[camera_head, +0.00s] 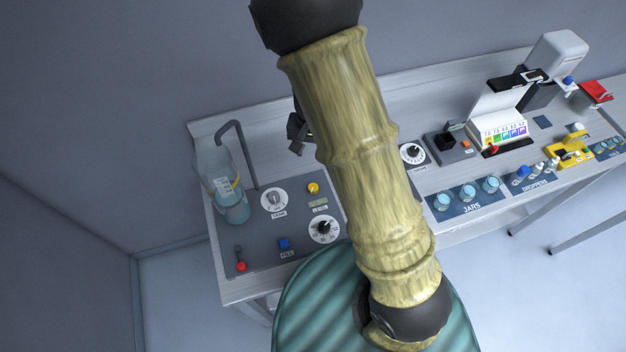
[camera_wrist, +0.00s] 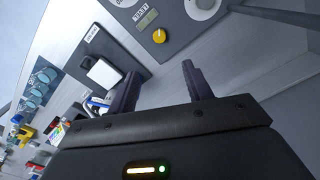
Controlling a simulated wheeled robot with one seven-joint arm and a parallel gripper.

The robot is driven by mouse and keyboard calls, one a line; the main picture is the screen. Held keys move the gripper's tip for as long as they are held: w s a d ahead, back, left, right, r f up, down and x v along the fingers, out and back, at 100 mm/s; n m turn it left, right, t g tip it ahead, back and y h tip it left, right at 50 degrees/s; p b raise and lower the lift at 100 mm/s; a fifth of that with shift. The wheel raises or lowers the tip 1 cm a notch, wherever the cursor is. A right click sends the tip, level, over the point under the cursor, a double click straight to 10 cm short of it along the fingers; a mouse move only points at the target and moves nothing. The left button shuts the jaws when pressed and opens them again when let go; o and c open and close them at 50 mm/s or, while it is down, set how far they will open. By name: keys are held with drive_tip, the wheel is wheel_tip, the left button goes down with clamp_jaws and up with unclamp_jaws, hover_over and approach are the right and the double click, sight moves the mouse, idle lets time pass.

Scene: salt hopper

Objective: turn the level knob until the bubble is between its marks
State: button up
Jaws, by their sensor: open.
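The yellow level knob (camera_head: 314,187) is on the grey panel at the left of the bench, just above the small level window (camera_head: 318,203) and its label. In the wrist view the knob (camera_wrist: 159,36) lies beyond my fingertips, roughly centred between them, with the level window (camera_wrist: 146,19) beside it. The bubble and its marks are too small to make out. My gripper (camera_wrist: 158,78) is open and empty, apart from the knob. In the head view my gripper (camera_head: 298,134) shows only as a dark part left of my arm, mostly hidden.
The panel also has a white dial (camera_head: 274,199), a black dial (camera_head: 324,229), a blue fill button (camera_head: 284,244) and a red-tipped lever (camera_head: 241,266). A glass vessel (camera_head: 233,205) and bent pipe (camera_head: 238,135) stand at left. Jars (camera_head: 468,192) are at right.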

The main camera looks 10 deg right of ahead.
sight(313, 187)
drive_tip(key=shift+d, duration=0.1)
wheel_tip(313, 187, down, 17)
drive_tip(key=shift+f+p, duration=0.2)
drive_tip(key=shift+p, duration=1)
drive_tip(key=c, duration=1)
